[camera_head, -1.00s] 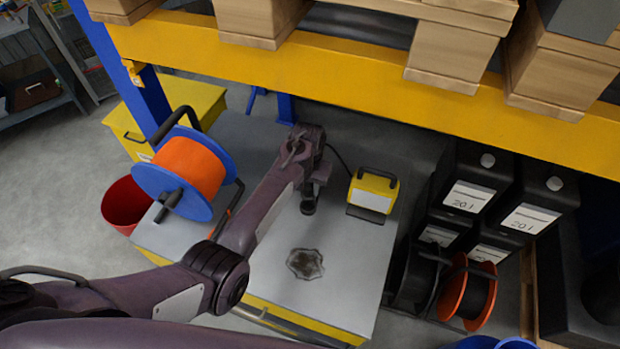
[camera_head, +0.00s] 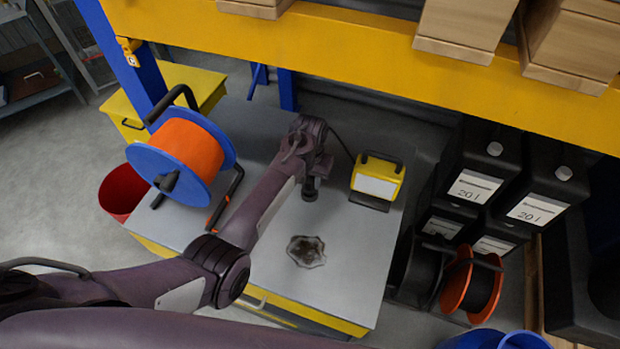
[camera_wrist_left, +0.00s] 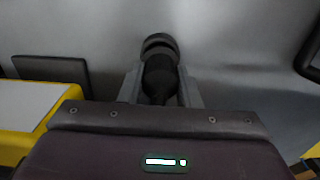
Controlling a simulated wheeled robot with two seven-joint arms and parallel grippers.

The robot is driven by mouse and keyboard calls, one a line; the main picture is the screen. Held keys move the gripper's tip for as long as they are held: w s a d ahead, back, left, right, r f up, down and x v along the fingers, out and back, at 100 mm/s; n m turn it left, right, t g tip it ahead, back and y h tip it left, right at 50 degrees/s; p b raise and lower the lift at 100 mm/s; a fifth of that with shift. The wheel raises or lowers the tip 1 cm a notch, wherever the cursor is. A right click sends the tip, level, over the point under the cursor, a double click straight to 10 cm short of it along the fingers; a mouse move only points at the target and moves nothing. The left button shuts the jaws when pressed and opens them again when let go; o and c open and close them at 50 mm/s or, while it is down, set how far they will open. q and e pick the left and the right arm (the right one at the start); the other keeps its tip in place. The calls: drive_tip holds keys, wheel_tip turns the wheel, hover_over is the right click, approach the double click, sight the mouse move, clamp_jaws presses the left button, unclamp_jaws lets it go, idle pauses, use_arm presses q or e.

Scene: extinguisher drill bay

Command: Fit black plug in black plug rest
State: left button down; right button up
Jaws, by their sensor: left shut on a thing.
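My left gripper (camera_head: 313,178) is over the grey tabletop, left of the yellow work lamp. In the left wrist view its fingers are shut on the black plug (camera_wrist_left: 160,74), a dark rounded body between them. A dark ringed round end (camera_wrist_left: 160,44) shows just beyond the fingertips. The head view shows a short dark cylinder (camera_head: 310,191) below the gripper. I cannot tell whether this end is part of the plug or the black plug rest, so their contact is unclear. My right gripper is not in view.
The yellow work lamp (camera_head: 377,181) stands close right, with a dark cable behind it. A blue reel with orange cable (camera_head: 187,155) stands left. A yellow beam (camera_head: 330,50) crosses above. Black canisters (camera_head: 482,165) stand right.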

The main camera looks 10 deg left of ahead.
use_arm(q)
drive_tip(key=shift+f, duration=0.15)
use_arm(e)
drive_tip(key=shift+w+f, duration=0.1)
use_arm(q)
drive_tip(key=shift+f, duration=0.25)
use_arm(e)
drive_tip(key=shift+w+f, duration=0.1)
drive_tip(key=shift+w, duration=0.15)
use_arm(q)
drive_tip(key=shift+f+b, duration=0.45)
drive_tip(key=shift+b, duration=0.05)
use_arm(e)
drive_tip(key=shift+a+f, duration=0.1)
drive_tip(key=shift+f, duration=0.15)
use_arm(q)
drive_tip(key=shift+f, duration=0.15)
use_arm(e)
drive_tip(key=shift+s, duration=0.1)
use_arm(q)
drive_tip(key=c, duration=1)
unclamp_jaws()
drive_tip(key=shift+f, duration=0.15)
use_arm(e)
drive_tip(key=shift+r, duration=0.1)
